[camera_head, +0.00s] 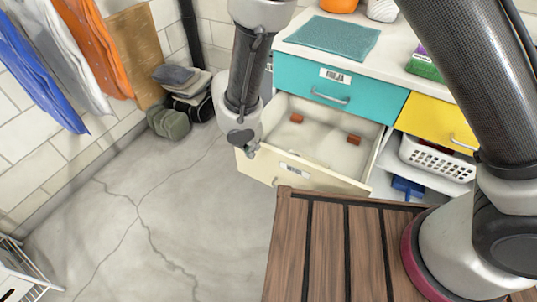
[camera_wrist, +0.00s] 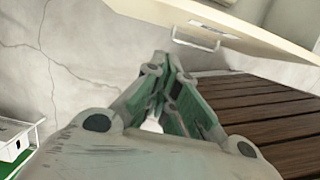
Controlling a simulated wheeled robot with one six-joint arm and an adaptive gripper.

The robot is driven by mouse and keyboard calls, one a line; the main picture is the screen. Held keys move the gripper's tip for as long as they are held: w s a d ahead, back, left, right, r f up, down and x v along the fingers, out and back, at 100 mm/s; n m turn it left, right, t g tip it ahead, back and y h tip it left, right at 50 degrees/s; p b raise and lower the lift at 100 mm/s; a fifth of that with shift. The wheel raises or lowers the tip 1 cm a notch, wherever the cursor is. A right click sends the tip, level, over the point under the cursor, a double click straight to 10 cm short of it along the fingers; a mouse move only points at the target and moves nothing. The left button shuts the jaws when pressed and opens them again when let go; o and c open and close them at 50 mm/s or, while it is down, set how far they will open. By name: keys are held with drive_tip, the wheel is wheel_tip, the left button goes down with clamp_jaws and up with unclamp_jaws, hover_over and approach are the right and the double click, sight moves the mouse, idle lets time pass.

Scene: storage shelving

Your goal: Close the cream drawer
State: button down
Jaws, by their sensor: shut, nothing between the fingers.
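The cream drawer (camera_head: 330,181) is pulled out below a teal drawer. Two small reddish-brown blocks lie inside it. Its front, with a handle and a label, also shows across the top of the wrist view (camera_wrist: 245,37). My gripper (camera_head: 252,150) is at the left end of the drawer front, near its top edge. In the wrist view the fingers (camera_wrist: 168,62) are together and empty, pointing toward the drawer front left of the handle. I cannot tell whether they touch it.
The teal drawer (camera_head: 300,76) and yellow drawer (camera_head: 432,117) are shut. A white basket (camera_head: 437,160) sits on the shelf below the yellow one. My brown slatted deck is close before the cream drawer.

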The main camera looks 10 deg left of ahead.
sight(264, 153)
drive_tip(key=shift+w+d+f, duration=0.4)
drive_tip(key=shift+w+f, duration=0.6)
drive_tip(key=shift+f, duration=0.6)
drive_tip(key=shift+w+d+f, duration=0.35)
drive_tip(key=shift+w+f, duration=0.7)
drive_tip(key=shift+f, duration=0.55)
drive_tip(key=shift+w+d+f, duration=0.4)
drive_tip(key=shift+w+f, duration=0.6)
drive_tip(key=shift+f, duration=0.6)
